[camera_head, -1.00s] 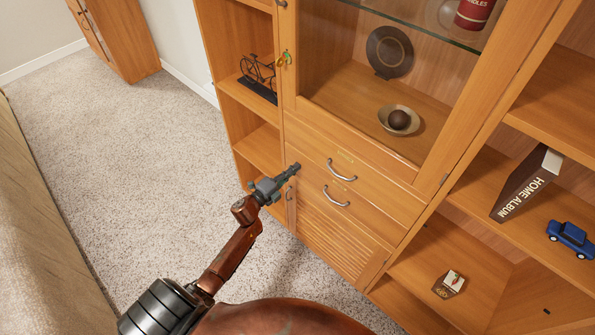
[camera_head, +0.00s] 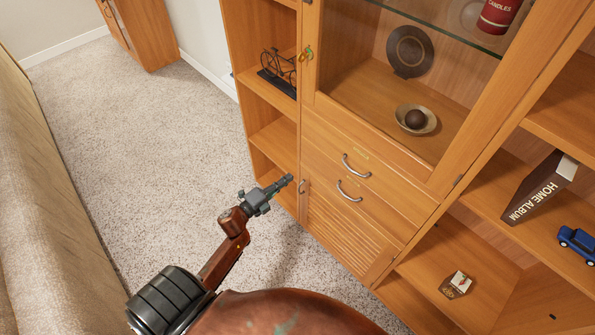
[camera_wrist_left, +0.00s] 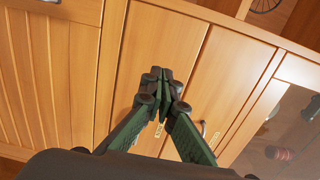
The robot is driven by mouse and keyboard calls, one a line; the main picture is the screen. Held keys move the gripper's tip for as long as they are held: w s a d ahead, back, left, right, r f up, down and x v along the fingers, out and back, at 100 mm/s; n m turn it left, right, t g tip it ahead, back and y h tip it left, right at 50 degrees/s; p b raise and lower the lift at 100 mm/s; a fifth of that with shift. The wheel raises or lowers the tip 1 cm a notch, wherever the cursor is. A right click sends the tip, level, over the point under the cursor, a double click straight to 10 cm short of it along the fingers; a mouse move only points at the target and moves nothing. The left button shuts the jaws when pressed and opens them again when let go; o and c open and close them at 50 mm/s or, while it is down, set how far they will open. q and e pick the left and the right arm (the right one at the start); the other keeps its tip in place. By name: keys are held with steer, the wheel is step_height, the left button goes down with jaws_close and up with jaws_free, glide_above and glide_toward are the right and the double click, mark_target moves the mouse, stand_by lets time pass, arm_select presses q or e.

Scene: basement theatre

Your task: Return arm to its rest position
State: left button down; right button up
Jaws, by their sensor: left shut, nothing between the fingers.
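My left gripper (camera_head: 287,180) is in front of the wooden cabinet's lower left part, beside the drawers. It is shut and empty. In the left wrist view its two dark fingers (camera_wrist_left: 163,82) meet at the tips, with the wooden cabinet front (camera_wrist_left: 215,75) behind them. My left arm (camera_head: 228,245) reaches up from the bottom of the head view, over the carpet. My right gripper is not in view.
The wooden cabinet has an upper drawer handle (camera_head: 355,167) and a lower handle (camera_head: 348,192). Open shelves hold a bicycle model (camera_head: 278,72), a home album box (camera_head: 540,188) and a blue toy car (camera_head: 578,243). A beige sofa (camera_head: 45,190) lies left; carpet (camera_head: 150,150) between is clear.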

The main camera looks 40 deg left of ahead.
arm_select(q)
steer(key=shift+s+a, duration=0.15)
steer(key=shift+s, duration=0.85)
